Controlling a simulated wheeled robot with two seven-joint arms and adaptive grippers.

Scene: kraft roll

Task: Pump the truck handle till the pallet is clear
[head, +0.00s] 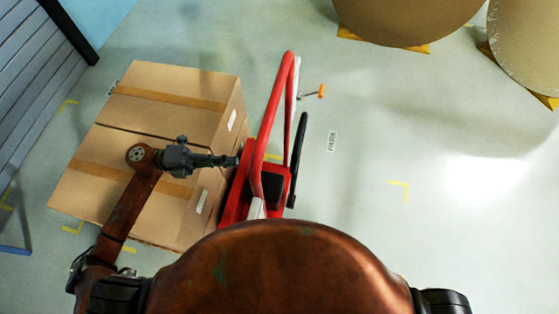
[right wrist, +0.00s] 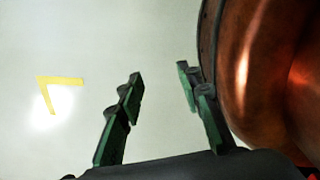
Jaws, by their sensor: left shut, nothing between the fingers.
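The red truck (head: 235,196) stands at the middle of the head view, against the right side of the cardboard boxes (head: 165,88). A tall red loop (head: 272,110) rises from it. A black bar (head: 298,150) stands up at its right side; I cannot tell which part is the pump handle. My left gripper (head: 236,160) is shut and empty, above the boxes' right edge, its tips close to the truck's red frame; I cannot tell if they touch. No pallet can be made out under the boxes. In the right wrist view my right gripper (right wrist: 158,70) is open and empty, away from the truck.
Large brown rolls (head: 410,15) rest on yellow wedges at the upper right. An orange-tipped tool (head: 313,93) shows just beyond the truck. A floor label (head: 332,141) and yellow corner marks (head: 402,188) lie on the open floor at right. A grey shutter (head: 35,80) is at left.

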